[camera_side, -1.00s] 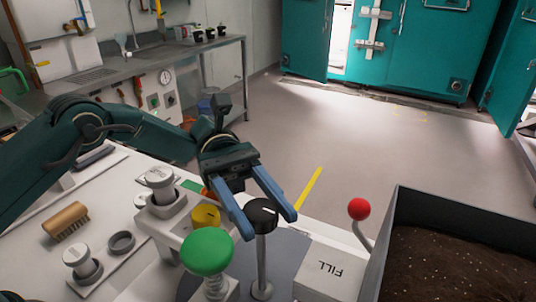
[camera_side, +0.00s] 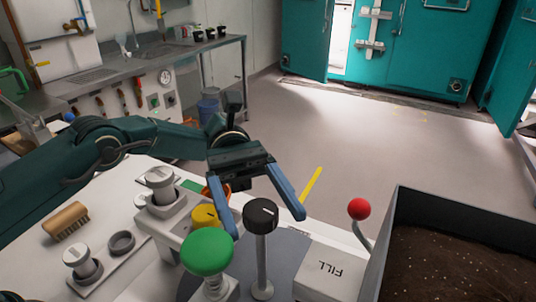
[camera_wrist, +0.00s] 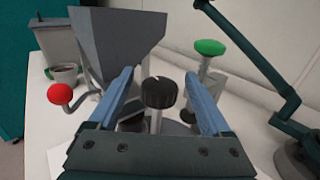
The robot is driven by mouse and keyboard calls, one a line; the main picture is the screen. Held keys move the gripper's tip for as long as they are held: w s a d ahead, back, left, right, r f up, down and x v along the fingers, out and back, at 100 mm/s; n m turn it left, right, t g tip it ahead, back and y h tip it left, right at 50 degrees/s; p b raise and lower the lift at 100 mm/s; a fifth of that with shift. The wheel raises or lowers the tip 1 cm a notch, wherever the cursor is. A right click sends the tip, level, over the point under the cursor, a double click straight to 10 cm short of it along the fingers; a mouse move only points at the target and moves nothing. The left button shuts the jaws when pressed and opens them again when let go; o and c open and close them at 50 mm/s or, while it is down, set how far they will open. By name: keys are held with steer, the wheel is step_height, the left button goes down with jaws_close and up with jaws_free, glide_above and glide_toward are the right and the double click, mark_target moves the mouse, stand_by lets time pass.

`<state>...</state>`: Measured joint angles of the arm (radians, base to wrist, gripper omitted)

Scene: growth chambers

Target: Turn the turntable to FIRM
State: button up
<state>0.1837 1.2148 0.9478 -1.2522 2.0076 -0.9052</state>
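A black round knob (camera_side: 261,214) with a pale line on top stands on a grey post over a dark grey round plate (camera_side: 287,262). I cannot tell for sure which part is the turntable, and no FIRM label is readable. My gripper (camera_side: 267,224) is open, with one blue finger on each side of the black knob. In the wrist view the knob (camera_wrist: 159,93) shows between the open fingers (camera_wrist: 158,76), apparently clear of both. A green knob (camera_side: 207,252) stands at the front left of it.
A yellow knob (camera_side: 205,217) is close behind the green one. A white FILL box (camera_side: 327,268), a red ball lever (camera_side: 359,209) and a soil bin (camera_side: 398,214) stand to the right. A brush (camera_side: 65,221) and grey knobs (camera_side: 76,254) are at left.

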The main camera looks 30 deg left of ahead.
steer(key=shift+n+t+h, duration=0.7)
steer(key=shift+t, duration=0.2)
